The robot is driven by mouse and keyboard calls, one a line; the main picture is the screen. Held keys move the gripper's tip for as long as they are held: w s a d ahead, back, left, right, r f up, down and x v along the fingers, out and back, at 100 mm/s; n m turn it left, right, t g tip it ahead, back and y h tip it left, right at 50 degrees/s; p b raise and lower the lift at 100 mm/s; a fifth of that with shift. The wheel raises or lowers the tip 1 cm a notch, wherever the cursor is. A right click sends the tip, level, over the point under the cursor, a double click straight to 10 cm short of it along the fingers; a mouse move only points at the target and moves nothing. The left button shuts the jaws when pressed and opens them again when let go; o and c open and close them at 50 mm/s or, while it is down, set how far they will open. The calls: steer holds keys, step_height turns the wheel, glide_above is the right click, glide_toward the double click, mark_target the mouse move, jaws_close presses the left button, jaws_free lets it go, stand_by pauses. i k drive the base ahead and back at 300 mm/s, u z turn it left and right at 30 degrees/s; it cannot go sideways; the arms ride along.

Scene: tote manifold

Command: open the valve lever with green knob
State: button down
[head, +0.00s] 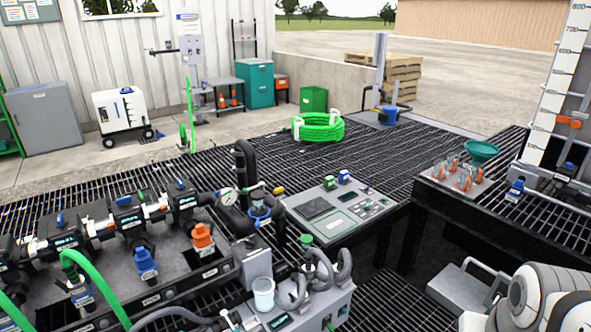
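The dark manifold (110,225) at the left carries several valves with blue handles, such as one blue handle (123,200), and an orange fitting (202,236). No lever with a green knob can be made out clearly there. My arm's white links (550,300) show at the bottom right. My gripper is not in view.
A control panel (335,210) stands at the centre. The right bench (520,205) holds a tray of orange-handled parts (460,178) and a green funnel (480,151). Green hoses (95,280) cross the lower left. A green hose coil (318,127) lies on the grating behind.

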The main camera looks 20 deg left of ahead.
mark_target(261, 185)
steer(key=z, duration=0.05)
steer(key=i, duration=3.5)
steer(key=u, duration=2.2)
